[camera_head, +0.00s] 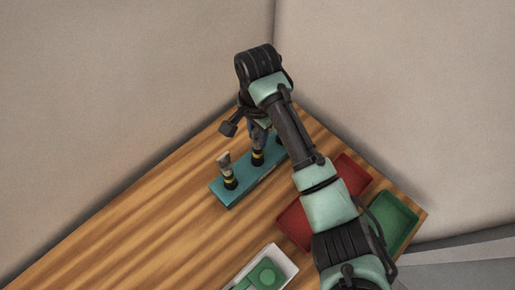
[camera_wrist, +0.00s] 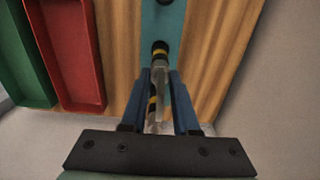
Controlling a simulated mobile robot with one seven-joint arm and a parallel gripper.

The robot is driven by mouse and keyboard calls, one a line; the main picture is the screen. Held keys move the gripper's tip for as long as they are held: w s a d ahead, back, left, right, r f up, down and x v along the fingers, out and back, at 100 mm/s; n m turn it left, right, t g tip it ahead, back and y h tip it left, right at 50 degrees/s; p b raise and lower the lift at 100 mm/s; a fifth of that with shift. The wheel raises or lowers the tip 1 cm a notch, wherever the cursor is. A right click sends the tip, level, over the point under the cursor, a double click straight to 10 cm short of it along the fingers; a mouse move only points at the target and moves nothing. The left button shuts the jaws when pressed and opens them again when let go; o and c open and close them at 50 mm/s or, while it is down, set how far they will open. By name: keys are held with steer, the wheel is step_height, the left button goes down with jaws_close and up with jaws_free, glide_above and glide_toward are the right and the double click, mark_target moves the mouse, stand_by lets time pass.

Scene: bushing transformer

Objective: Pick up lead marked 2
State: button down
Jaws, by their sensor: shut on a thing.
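A teal base (camera_head: 222,196) on the wooden table carries a row of black bushings with yellow bands. A grey lead (camera_head: 223,160) stands up from the front-left bushing (camera_head: 230,181). My gripper (camera_head: 259,137) is farther back, over the middle bushing (camera_head: 257,158), and partly hidden by my arm. In the wrist view its blue fingers (camera_wrist: 163,85) are shut on a pale grey lead (camera_wrist: 159,72), which lies between them. Black-and-yellow bushings (camera_wrist: 160,48) show just beyond the fingers and between them. I cannot read any number on the leads.
A red tray (camera_head: 294,224) and a green tray (camera_head: 396,222) lie to the right, partly behind my arm. A white tray (camera_head: 287,260) with a green piece (camera_head: 266,275) is at the front. Walls stand close behind the table. The table's left part is clear.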

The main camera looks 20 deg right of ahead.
step_height(320, 180, up, 10)
steer(key=shift+p, duration=1.2)
step_height(320, 180, up, 7)
steer(key=p, duration=0.8)
